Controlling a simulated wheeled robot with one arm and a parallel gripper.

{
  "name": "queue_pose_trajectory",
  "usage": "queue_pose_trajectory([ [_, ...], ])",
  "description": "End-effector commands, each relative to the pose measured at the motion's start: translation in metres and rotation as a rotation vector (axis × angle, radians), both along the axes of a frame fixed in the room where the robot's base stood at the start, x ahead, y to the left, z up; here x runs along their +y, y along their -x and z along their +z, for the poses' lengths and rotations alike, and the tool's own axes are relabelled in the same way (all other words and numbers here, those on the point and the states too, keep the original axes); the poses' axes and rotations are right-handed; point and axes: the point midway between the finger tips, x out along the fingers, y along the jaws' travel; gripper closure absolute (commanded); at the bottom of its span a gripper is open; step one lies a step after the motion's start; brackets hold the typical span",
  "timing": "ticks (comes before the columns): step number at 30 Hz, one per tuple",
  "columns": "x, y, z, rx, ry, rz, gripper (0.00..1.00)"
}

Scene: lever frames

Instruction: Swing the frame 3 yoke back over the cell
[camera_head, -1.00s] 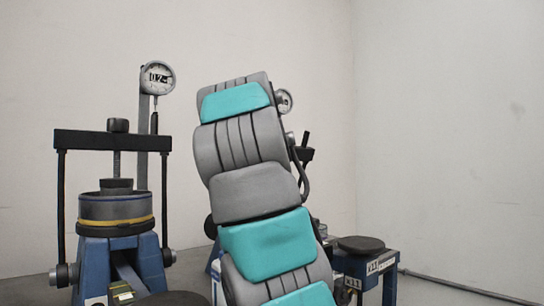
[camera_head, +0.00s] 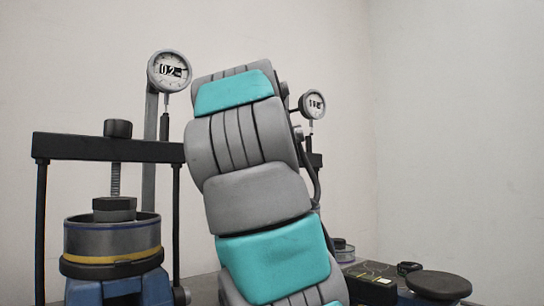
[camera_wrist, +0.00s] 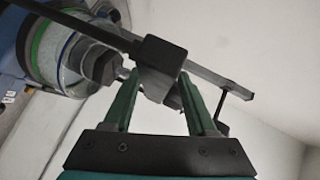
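In the wrist view, a black block (camera_wrist: 162,55) on a dark yoke bar (camera_wrist: 85,25) lies at the fingertips of my gripper (camera_wrist: 160,75). Its green fingers stand apart, one toward each side of the block; contact is unclear. Behind it at upper left is a grey cell (camera_wrist: 50,55) with green and blue bands. A dark hex nut (camera_wrist: 100,64) shows beside the cell. In the head view my arm hides my gripper and most of this frame; a dial gauge (camera_head: 312,104) shows right of the arm. I cannot read any frame number.
Another frame stands at left, with a black yoke (camera_head: 105,148) across above its yellow-banded cell (camera_head: 112,240) and a dial gauge (camera_head: 169,71). At lower right is a low bench with a round dark pad (camera_head: 439,284). The pale wall at right is bare.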

Motion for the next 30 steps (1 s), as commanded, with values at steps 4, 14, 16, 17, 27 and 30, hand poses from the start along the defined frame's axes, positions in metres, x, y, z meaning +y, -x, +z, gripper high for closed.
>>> queue_pose_trajectory([
  [4, 0.0081, -0.0027, 0.0053, -0.016, 0.005, 0.018, 1.00],
  [14, 0.0092, -0.0037, 0.0020, -0.008, 0.005, 0.019, 0.39],
  [16, 0.0091, -0.0037, 0.0014, -0.006, 0.005, 0.018, 0.39],
  [17, 0.0088, -0.0035, 0.0013, -0.006, 0.005, 0.017, 0.39],
  [27, 0.0047, -0.0014, 0.0022, -0.007, 0.003, 0.010, 0.39],
  [30, 0.0041, -0.0010, 0.0021, -0.007, 0.002, 0.009, 0.39],
])
